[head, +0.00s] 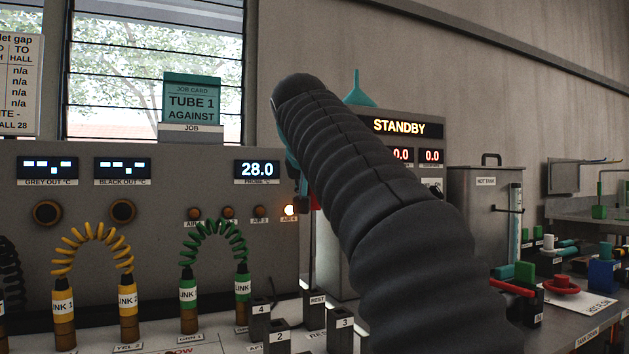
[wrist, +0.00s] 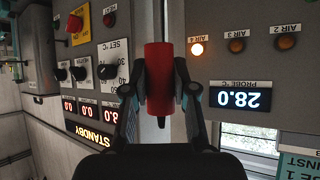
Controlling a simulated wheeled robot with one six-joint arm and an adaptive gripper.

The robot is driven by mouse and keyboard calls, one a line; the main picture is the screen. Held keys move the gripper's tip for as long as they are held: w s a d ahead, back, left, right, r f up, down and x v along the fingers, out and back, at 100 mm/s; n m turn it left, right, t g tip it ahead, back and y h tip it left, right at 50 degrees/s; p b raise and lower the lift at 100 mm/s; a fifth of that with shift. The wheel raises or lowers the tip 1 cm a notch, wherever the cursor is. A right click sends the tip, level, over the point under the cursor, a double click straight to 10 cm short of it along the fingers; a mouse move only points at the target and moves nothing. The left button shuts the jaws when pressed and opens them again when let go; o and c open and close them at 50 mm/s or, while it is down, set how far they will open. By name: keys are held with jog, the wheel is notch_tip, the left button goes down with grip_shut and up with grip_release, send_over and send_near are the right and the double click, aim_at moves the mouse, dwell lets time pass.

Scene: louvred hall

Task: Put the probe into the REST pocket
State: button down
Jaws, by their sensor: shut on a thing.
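The probe's red handle (wrist: 161,62) stands between the two fingers of my gripper (wrist: 160,92) in the wrist view, with a finger closed on each side. In the head view my dark arm hides most of the gripper, and only a sliver of the red handle (head: 315,203) shows beside it. A thin dark rod runs down below the handle towards the pocket labelled REST (head: 316,317). I cannot tell whether its tip is inside, above or behind the pocket. The probe display (head: 256,170) reads 28.0.
Pockets numbered 4 (head: 260,322), 2 (head: 278,338) and 3 (head: 342,325) stand close around REST. Green (head: 188,290) and yellow (head: 128,305) coiled links stand to the left. The panel shows STANDBY (head: 400,127), and the AIR 4 lamp (head: 290,210) is lit.

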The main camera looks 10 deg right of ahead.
aim_at(314, 220)
jog(key=shift+f+b, duration=1.2)
jog(key=shift+f, duration=1.3)
jog(key=shift+f, duration=0.15)
notch_tip(314, 220, down, 8)
jog(key=b, duration=0.7)
dwell(0.9)
jog(key=c, duration=0.8)
grip_release()
jog(key=shift+c, duration=0.2)
